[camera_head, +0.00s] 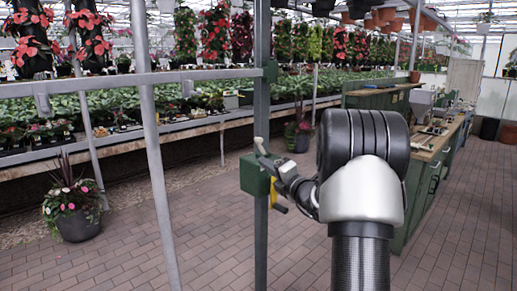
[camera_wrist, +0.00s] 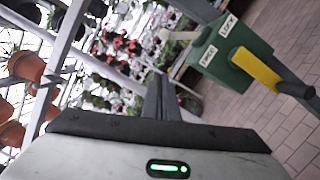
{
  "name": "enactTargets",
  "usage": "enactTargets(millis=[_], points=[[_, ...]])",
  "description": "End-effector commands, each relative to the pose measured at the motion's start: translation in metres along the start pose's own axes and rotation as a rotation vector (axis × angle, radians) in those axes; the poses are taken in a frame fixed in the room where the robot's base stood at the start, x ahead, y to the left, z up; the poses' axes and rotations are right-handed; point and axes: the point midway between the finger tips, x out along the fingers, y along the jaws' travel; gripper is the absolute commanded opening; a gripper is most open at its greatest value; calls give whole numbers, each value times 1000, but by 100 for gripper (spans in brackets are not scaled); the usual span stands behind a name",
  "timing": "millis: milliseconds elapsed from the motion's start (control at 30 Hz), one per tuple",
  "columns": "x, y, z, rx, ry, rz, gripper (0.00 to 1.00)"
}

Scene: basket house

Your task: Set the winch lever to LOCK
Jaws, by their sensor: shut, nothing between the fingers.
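The winch is a green box (camera_head: 251,178) fixed to a green upright post. In the wrist view the green box (camera_wrist: 232,48) shows tilted, with white FREE (camera_wrist: 208,56) and LOCK (camera_wrist: 228,25) labels on one face. A cream-tipped lever (camera_head: 260,146) sticks up at its top; the lever also shows in the wrist view (camera_wrist: 178,36), off the FREE-label side. A yellow arm (camera_wrist: 257,70) with a dark grip comes off the box. My gripper (camera_head: 268,164) is close to the box; in the wrist view its fingers (camera_wrist: 158,95) are together and empty, apart from the lever in the picture.
Grey rails and a slanted grey post (camera_head: 155,150) stand left of the winch. A plant bench (camera_head: 120,142) runs behind. A potted plant (camera_head: 76,222) stands at left, a green workbench (camera_head: 420,190) at right. Brick floor is open around the post.

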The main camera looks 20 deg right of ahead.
Motion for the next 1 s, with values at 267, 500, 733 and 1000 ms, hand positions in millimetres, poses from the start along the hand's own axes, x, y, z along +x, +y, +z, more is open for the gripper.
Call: enactTargets(millis=[267, 500, 733, 1000], points=[[56, 0, -2, -1, 4, 2, 0], [94, 0, 11, -4, -2, 1, 0], [100, 0, 34, -1, 1, 0, 0], [100, 0, 38, -1, 1, -1, 0]])
